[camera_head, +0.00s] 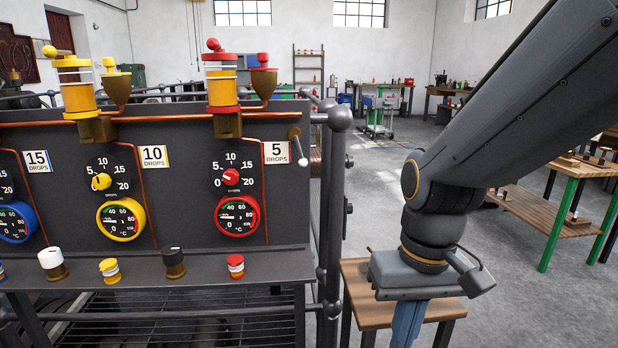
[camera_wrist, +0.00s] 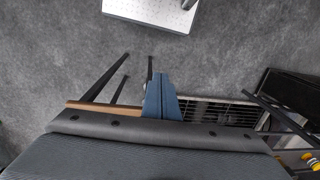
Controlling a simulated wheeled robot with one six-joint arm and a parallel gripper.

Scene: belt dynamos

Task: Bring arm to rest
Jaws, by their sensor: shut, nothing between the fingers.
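My arm reaches in from the upper right of the head view and bends down at the wrist. My gripper (camera_head: 407,328) points downward there, its blue fingers cut off by the bottom edge. It hangs right of the dark control panel (camera_head: 180,232), in front of a small wooden table (camera_head: 354,282). In the wrist view the blue fingers (camera_wrist: 160,76) are together with nothing between them. They point over grey floor and touch nothing that I can see.
The panel carries dials, coloured knobs and yellow and red oilers (camera_head: 220,88). A grey railing post (camera_head: 334,190) stands between panel and gripper. A green-legged workbench (camera_head: 565,215) is at right. A pale block (camera_wrist: 155,10) tops the wrist view. Open floor lies behind.

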